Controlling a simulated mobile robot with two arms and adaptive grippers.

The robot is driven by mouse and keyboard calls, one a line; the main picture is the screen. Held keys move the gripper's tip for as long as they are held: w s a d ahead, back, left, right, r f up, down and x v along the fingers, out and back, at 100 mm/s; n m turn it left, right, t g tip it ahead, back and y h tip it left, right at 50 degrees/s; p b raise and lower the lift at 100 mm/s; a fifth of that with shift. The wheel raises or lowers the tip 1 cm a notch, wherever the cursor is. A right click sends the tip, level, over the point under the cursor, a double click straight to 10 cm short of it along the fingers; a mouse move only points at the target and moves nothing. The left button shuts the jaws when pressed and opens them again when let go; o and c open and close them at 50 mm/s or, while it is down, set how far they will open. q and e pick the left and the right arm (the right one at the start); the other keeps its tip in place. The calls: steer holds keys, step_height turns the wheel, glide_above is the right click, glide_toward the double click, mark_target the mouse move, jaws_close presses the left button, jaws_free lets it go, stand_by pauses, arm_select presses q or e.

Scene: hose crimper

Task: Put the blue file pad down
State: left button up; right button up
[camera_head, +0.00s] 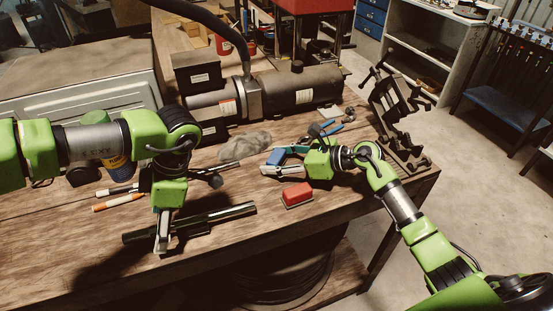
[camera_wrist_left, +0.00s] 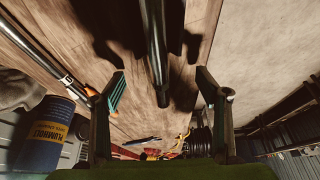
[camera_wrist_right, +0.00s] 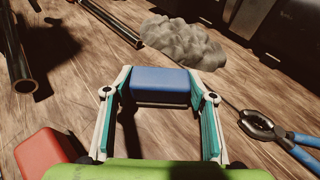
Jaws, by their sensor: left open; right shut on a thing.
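The blue file pad (camera_head: 275,157) is between the fingertips of my right gripper (camera_head: 271,162), over the right part of the wooden workbench (camera_head: 330,185). In the right wrist view the blue pad (camera_wrist_right: 160,84) lies across between both teal-lined fingers, which are shut on it. I cannot tell whether its underside touches the wood. My left gripper (camera_head: 162,240) points down over the left part of the bench. In the left wrist view its fingers (camera_wrist_left: 160,80) are spread apart, with a dark metal tube (camera_wrist_left: 157,50) showing between and beyond them.
A red block (camera_head: 297,194) lies just in front of my right gripper. A grey rag (camera_head: 244,146) and blue-handled pliers (camera_head: 331,131) lie behind it. A dark crimper machine (camera_head: 300,88) stands at the back. Markers (camera_head: 118,202) lie left; a black metal stand (camera_head: 402,150) stands right.

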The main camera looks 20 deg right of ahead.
steer(key=shift+f, duration=0.1)
steer(key=o, duration=1.3)
steer(key=shift+s+d+r, duration=0.1)
steer(key=shift+r, duration=0.1)
steer(key=v, duration=1.1)
steer(key=shift+s+d+r, duration=0.1)
steer(key=shift+s+d, duration=0.15)
steer(key=shift+s, duration=0.05)
